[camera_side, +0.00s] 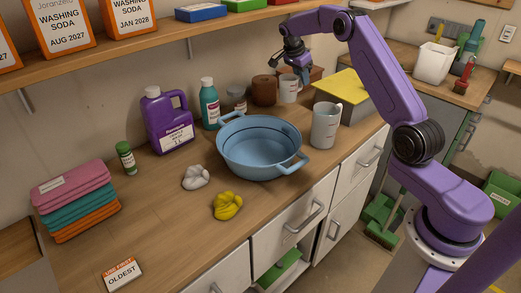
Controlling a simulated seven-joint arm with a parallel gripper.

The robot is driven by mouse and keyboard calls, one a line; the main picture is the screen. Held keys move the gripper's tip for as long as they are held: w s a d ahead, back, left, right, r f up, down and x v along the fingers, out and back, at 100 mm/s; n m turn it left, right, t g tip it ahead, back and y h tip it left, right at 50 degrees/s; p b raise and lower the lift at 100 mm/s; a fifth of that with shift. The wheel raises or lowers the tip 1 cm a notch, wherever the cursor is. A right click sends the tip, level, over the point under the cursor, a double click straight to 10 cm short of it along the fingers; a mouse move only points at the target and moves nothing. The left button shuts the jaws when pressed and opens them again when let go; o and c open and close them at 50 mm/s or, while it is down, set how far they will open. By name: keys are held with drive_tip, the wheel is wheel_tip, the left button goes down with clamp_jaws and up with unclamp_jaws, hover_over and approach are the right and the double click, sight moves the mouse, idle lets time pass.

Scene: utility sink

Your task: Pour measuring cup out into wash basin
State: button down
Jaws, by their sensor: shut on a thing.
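The wash basin (262,163) is a round blue tub with two side handles, standing on the wooden counter. My gripper (302,75) is behind it and to the right, low over the back of the counter. It is shut at the handle side of a small light-grey cup (288,90), which looks upright; the exact grip is small and partly hidden. A larger light-grey cup with dark marks and a handle (325,128) stands upright just right of the basin, apart from my gripper. The contents of both cups cannot be seen.
Behind the basin stand a teal bottle (209,104), a brown pot (264,91) and a purple jug (167,122). A yellow-topped box (343,87) is at right. White (195,178) and yellow (227,206) cloths lie in front. A shelf (150,47) overhangs the back.

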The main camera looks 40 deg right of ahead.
idle(0.4)
wheel_tip(320, 180, up, 6)
drive_tip(key=shift+f, duration=0.1)
drive_tip(key=shift+a, duration=0.15)
drive_tip(key=a+n, duration=0.1)
drive_tip(key=a+n+t, duration=0.1)
drive_tip(key=n, duration=0.1)
drive_tip(key=shift+w+a+n, duration=0.3)
drive_tip(key=s+a+n+t+y, duration=0.1)
drive_tip(key=a+n+t+y, duration=0.3)
drive_tip(key=a+n, duration=0.9)
drive_tip(key=shift+n, duration=0.7)
drive_tip(key=shift+d+f, duration=0.2)
drive_tip(key=shift+f, duration=1)
drive_tip(key=shift+d+f, duration=0.2)
drive_tip(key=shift+f, duration=1)
drive_tip(key=shift+s+a, duration=0.1)
